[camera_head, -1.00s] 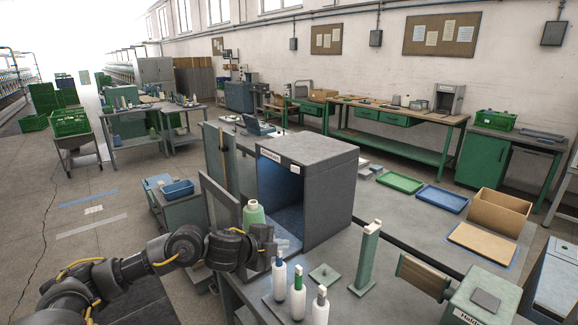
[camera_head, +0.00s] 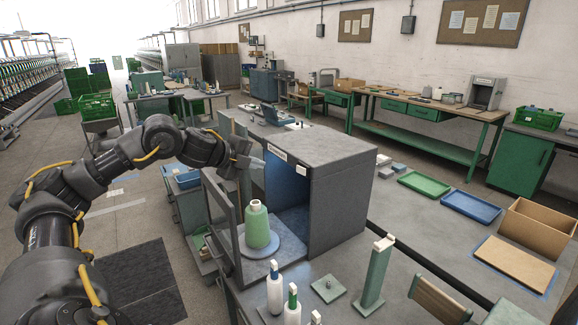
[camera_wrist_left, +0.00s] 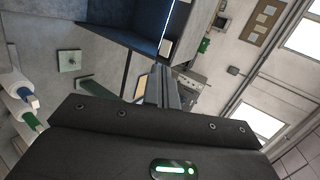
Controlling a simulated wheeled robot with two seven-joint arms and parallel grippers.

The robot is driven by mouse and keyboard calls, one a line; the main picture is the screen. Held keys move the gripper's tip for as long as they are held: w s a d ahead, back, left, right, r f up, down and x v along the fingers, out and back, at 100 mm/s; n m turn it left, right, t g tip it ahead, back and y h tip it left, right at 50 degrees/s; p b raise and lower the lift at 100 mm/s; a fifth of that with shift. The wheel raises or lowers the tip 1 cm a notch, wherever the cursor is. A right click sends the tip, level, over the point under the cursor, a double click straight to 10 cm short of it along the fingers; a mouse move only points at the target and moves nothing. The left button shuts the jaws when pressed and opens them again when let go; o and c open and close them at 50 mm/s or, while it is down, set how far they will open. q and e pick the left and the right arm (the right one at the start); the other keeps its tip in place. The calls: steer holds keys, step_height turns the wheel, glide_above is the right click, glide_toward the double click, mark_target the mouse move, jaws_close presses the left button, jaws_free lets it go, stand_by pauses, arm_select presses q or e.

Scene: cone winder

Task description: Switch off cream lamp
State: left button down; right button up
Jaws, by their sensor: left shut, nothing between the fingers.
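A grey booth (camera_head: 338,190) stands on the bench, its open front showing a blue-lit inside. Its upper front edge carries a label and a small cream-white square plate (camera_head: 301,170); what looks like the same plate shows in the left wrist view (camera_wrist_left: 166,47). I cannot make out a separate cream lamp. My left gripper (camera_head: 257,163) is shut and empty, raised near the booth's upper front left edge; its fingers show in the left wrist view (camera_wrist_left: 167,88). Whether it touches the booth is unclear. My right gripper is out of view.
A green cone (camera_head: 257,228) stands upright on a round plate in front of the booth, beside an open framed door (camera_head: 222,225). White bobbins (camera_head: 275,292) and a green post (camera_head: 376,275) stand nearer. Green (camera_head: 425,183) and blue trays (camera_head: 470,206) lie right.

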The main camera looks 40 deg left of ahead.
arm_select(q)
steer(key=p, duration=0.7)
glide_toward(301, 170)
steer(key=w+a+f, duration=0.1)
steer(key=w+f, duration=0.2)
steer(key=w, duration=0.2)
steer(key=shift+w+a, duration=0.3)
steer(key=shift+w, duration=0.05)
steer(key=shift+f, duration=0.1)
steer(key=shift+a, duration=0.1)
